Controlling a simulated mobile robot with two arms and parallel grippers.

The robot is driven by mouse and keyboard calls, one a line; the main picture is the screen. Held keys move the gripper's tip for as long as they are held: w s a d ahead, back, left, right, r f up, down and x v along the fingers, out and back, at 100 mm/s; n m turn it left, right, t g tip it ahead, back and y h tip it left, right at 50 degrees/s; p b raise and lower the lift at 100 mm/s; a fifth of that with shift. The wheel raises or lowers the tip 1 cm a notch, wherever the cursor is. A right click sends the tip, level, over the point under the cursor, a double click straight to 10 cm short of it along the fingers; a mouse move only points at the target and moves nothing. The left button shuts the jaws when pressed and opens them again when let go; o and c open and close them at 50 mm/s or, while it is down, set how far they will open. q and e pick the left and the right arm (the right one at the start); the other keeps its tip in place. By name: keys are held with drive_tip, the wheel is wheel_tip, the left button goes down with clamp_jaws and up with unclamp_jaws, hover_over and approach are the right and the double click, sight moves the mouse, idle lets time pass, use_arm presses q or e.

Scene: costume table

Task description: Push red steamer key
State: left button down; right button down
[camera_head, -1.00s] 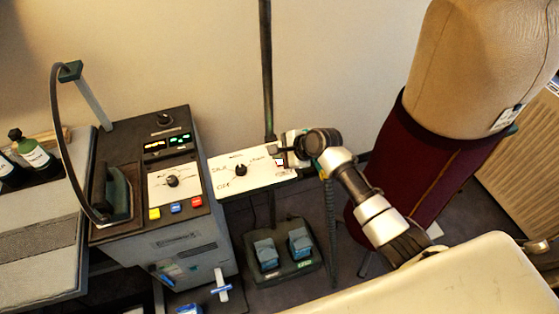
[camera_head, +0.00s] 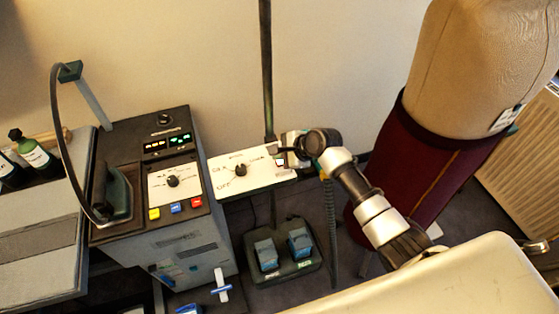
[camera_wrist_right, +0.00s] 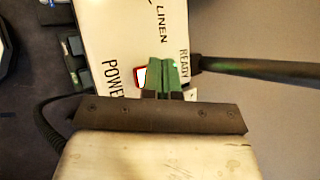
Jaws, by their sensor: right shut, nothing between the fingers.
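The red steamer key (camera_wrist_right: 141,77) is beside the word POWER on the white steamer panel (camera_wrist_right: 108,30) in the right wrist view. Its right part is hidden behind my green fingertips. My right gripper (camera_wrist_right: 163,72) is shut and empty, with its fingertips over or right beside the key; I cannot tell whether they touch it. In the head view the right gripper (camera_head: 284,156) is at the right end of the steamer panel (camera_head: 222,178), largely covering the key. My left gripper is not in view.
A dark ironing station (camera_head: 185,235) with yellow, blue and red keys (camera_head: 196,202) stands left of the panel. A dark pole (camera_head: 266,70) rises behind the panel. A two-pedal foot unit (camera_head: 285,268) is below. A dress form (camera_head: 470,70) stands at the right.

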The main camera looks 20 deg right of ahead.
drive_tip(key=shift+f, duration=0.15)
idle(0.4)
drive_tip(key=shift+f, duration=0.5)
idle(0.4)
drive_tip(key=shift+r, duration=0.1)
drive_tip(key=shift+r+p, duration=0.55)
drive_tip(key=shift+p, duration=0.5)
